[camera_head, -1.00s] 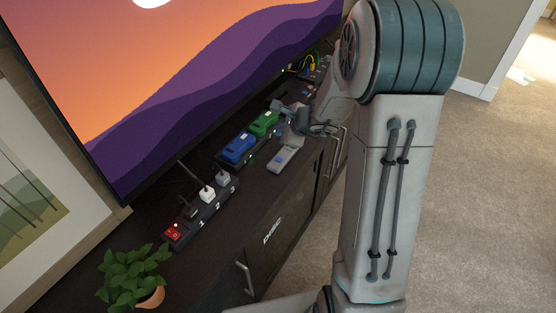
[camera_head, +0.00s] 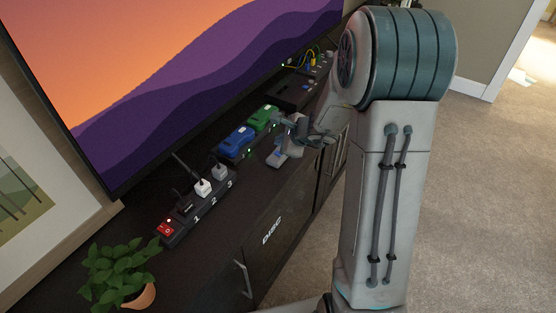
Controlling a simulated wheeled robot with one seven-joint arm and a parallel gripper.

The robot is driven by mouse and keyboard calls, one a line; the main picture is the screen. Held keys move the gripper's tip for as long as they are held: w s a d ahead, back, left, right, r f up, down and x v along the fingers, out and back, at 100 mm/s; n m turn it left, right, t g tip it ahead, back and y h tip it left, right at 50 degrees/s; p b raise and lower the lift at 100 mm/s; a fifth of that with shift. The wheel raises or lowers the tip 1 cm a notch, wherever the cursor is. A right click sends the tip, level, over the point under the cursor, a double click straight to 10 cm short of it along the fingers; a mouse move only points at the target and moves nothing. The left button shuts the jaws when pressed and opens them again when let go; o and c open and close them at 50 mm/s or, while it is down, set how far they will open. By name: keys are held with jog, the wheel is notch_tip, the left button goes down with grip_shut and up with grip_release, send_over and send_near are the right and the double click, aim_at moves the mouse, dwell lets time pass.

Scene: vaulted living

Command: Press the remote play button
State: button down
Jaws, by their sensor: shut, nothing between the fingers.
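The remote (camera_head: 277,158) is a light grey handset with a blue patch near its lower end. It lies on the dark cabinet top (camera_head: 204,243), in front of the blue and green cartridges. My gripper (camera_head: 289,143) is shut and empty, over the remote's far part. The gripper and wrist hide that part, and I cannot tell whether the fingertips touch it. The play button cannot be made out at this size.
A power strip (camera_head: 180,228) with a red switch, a potted plant (camera_head: 118,272), and blue (camera_head: 236,142) and green (camera_head: 263,118) cartridges stand on the cabinet. A large television (camera_head: 180,80) rises behind. Black boxes with cables (camera_head: 296,92) sit farther back. Carpet (camera_head: 480,200) lies clear at right.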

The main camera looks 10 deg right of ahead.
jog(key=shift+f+b, duration=0.65)
jog(key=shift+f, duration=0.25)
jog(key=shift+f, duration=0.1)
dwell(1.3)
jog(key=shift+f+b, duration=0.3)
jog(key=shift+b, duration=0.3)
jog(key=shift+f+b, duration=0.35)
jog(key=shift+b, duration=0.1)
dwell(0.4)
jog(key=shift+r, duration=0.15)
jog(key=shift+r+p, duration=0.55)
jog(key=shift+r, duration=0.1)
notch_tip(320, 180, up, 5)
jog(key=p, duration=0.4)
dwell(0.3)
